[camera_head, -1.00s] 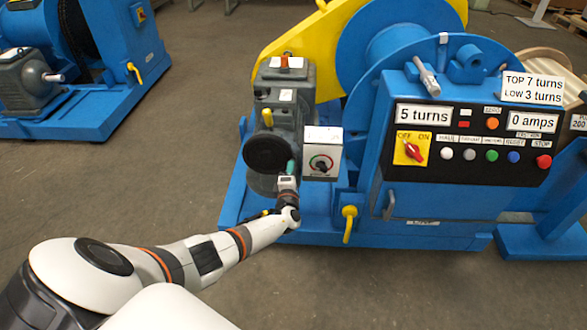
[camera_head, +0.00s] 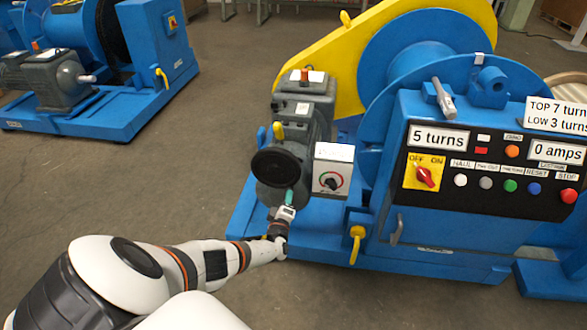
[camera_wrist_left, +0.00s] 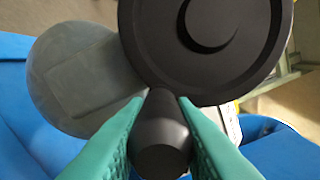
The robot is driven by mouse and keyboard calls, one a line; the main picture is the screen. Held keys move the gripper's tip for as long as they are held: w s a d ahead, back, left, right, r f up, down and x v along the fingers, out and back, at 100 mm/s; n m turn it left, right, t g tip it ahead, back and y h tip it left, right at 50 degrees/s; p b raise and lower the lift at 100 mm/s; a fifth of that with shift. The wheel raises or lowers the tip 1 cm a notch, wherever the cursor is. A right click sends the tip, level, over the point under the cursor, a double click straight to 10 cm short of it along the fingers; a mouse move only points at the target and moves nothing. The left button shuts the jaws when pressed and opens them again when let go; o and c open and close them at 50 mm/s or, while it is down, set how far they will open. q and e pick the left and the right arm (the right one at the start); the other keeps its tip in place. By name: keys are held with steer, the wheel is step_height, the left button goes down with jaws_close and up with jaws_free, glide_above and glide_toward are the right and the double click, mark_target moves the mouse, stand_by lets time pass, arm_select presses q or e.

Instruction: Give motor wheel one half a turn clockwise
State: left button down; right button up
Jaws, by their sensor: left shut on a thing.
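The motor wheel (camera_head: 275,166) is a round black disc on the end of the grey motor (camera_head: 300,125) in the head view. It also fills the top of the left wrist view (camera_wrist_left: 205,40). A black handle (camera_wrist_left: 160,140) stands out at the wheel's lower edge. My left gripper (camera_head: 289,197) is at the lower right of the wheel. Its green fingers lie on both sides of the handle in the left wrist view and are shut on it. The handle is mostly hidden by the gripper in the head view. My right gripper is not in view.
A small box with a dial (camera_head: 331,180) sits just right of the wheel. The control panel (camera_head: 497,165) shows "5 turns" and "0 amps", with its yellow switch (camera_head: 424,173) at left. A yellow hook-like handle (camera_head: 356,245) stands below. Open floor lies at left.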

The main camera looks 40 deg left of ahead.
arm_select(q)
steer(key=shift+m, duration=0.8)
steer(key=shift+s+a+f+b, duration=0.1)
steer(key=shift+s+a+f, duration=0.15)
steer(key=shift+s+a, duration=0.3)
steer(key=shift+s+a+f+b, duration=0.1)
steer(key=shift+s+a+f, duration=0.2)
steer(key=shift+a, duration=0.5)
steer(key=shift+s+a+f+b, duration=0.1)
steer(key=shift+s+a+f, duration=0.1)
steer(key=shift+s+a, duration=0.35)
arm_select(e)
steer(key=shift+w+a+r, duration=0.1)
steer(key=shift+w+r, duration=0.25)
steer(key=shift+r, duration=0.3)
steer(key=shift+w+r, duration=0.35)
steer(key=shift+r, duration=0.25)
arm_select(q)
steer(key=shift+a, duration=0.2)
steer(key=c, duration=1.2)
jaws_free()
steer(key=shift+r, duration=0.1)
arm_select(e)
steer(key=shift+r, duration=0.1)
